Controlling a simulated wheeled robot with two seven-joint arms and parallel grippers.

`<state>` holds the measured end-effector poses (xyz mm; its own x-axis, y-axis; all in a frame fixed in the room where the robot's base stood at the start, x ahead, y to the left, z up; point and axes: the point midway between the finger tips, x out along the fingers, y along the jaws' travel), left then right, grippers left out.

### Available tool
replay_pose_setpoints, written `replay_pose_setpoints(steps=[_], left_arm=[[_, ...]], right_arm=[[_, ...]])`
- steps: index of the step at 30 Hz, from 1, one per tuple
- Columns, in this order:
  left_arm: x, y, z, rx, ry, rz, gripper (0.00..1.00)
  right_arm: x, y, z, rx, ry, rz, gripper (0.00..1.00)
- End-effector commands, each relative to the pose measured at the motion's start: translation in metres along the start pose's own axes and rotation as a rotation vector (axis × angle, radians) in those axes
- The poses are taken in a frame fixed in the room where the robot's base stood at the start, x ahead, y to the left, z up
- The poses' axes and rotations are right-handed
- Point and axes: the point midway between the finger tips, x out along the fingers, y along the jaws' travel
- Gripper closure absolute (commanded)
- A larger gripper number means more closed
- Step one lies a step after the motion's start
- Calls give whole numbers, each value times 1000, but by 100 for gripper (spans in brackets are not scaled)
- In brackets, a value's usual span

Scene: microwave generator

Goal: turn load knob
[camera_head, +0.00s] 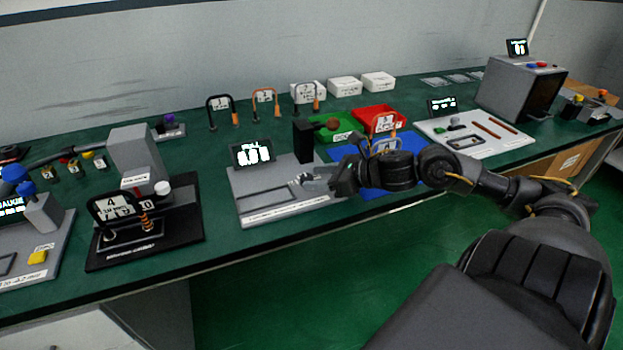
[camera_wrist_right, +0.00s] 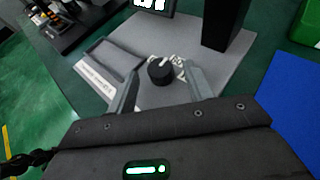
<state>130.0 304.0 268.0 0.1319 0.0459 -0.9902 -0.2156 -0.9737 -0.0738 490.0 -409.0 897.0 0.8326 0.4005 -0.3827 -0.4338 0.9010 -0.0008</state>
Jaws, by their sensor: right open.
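A black round knob (camera_wrist_right: 160,71) stands on a light grey panel (camera_wrist_right: 205,60) with white markings around it, in the right wrist view. My right gripper (camera_wrist_right: 161,88) is open, with its two grey fingers on either side of the near part of the knob. I cannot tell whether they touch it. In the head view my right gripper (camera_head: 312,180) reaches from the right over the front right part of the same grey panel (camera_head: 262,177). The knob is hard to make out there. My left gripper is not in view.
A display (camera_head: 252,153) and a black upright block (camera_head: 303,142) stand at the panel's back. A rectangular recess (camera_head: 266,202) lies left of the gripper. A blue mat (camera_head: 402,177), green bin (camera_head: 335,128) and red bin (camera_head: 378,116) are to the right.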

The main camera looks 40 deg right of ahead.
Motion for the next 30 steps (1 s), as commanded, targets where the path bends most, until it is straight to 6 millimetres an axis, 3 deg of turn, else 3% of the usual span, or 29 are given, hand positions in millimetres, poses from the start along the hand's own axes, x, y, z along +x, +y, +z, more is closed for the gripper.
replay_pose_setpoints(steps=[9,21,30], left_arm=[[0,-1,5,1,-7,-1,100],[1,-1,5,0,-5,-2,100],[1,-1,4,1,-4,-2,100]], right_arm=[[19,0,1,1,-2,0,48],[21,1,0,0,0,1,48],[21,1,0,0,0,1,88]])
